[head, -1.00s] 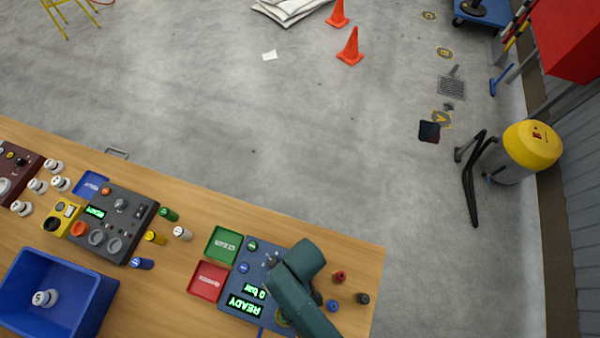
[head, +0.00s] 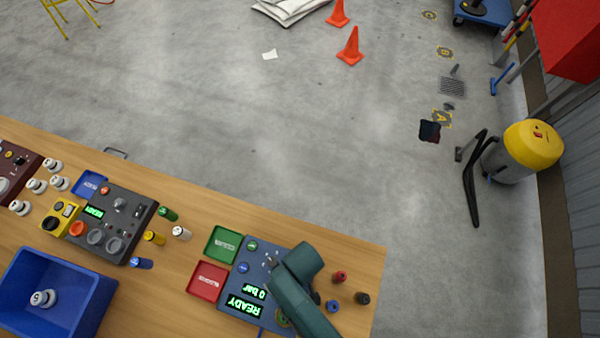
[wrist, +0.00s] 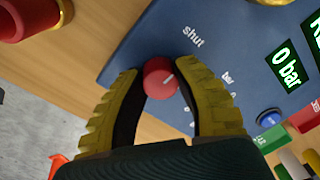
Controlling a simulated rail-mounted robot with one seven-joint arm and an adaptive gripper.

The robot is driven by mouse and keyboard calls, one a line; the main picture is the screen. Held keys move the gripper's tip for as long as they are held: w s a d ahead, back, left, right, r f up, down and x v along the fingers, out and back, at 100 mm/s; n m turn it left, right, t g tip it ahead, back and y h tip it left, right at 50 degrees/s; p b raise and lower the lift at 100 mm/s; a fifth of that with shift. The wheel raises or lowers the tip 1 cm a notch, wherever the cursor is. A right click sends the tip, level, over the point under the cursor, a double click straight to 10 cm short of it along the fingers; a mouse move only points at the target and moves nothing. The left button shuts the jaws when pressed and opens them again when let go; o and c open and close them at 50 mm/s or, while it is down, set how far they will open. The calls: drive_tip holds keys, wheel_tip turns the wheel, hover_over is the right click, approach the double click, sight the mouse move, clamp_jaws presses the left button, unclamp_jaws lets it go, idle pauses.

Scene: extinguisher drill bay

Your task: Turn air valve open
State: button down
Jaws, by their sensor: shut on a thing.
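The air valve is a small red knob (wrist: 160,80) with a white pointer line on the blue panel (wrist: 150,45), seen in the wrist view. The word "shut" is printed near it. My gripper (wrist: 160,82) has its two yellow-backed fingers on either side of the red knob, closed on it. The panel's display (wrist: 285,62) reads "0 bar". In the head view the blue panel (head: 240,285) shows "READY" and "0 bar", and my teal arm covers its right part, hiding the knob and gripper.
A green tray (head: 222,244) and a red tray (head: 207,282) lie left of the panel. Several small cylinders, including a red one (head: 339,277) and a black one (head: 362,298), stand right of my arm near the table's edge. A blue bin (head: 90,320) is at far left.

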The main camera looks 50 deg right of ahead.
drive_tip(key=shift+s+p, duration=0.1)
drive_tip(key=shift+p, duration=0.3)
drive_tip(key=m+p, duration=0.2)
drive_tip(key=m, duration=0.1)
drive_tip(key=shift+r+p, duration=0.15)
drive_tip(key=shift+p, duration=0.25)
drive_tip(key=m+p, duration=0.3)
drive_tip(key=m, duration=0.2)
drive_tip(key=shift+m+p, duration=0.3)
drive_tip(key=shift+p, duration=0.1)
drive_tip(key=m+p, duration=0.2)
drive_tip(key=m, duration=0.2)
drive_tip(key=shift+f, duration=0.2)
drive_tip(key=m+p, duration=0.1)
drive_tip(key=m, duration=0.4)
drive_tip(key=shift+a+f+h, duration=0.1)
drive_tip(key=shift+h, duration=0.2)
drive_tip(key=shift+m, duration=0.3)
drive_tip(key=c, duration=0.7)
unclamp_jaws()
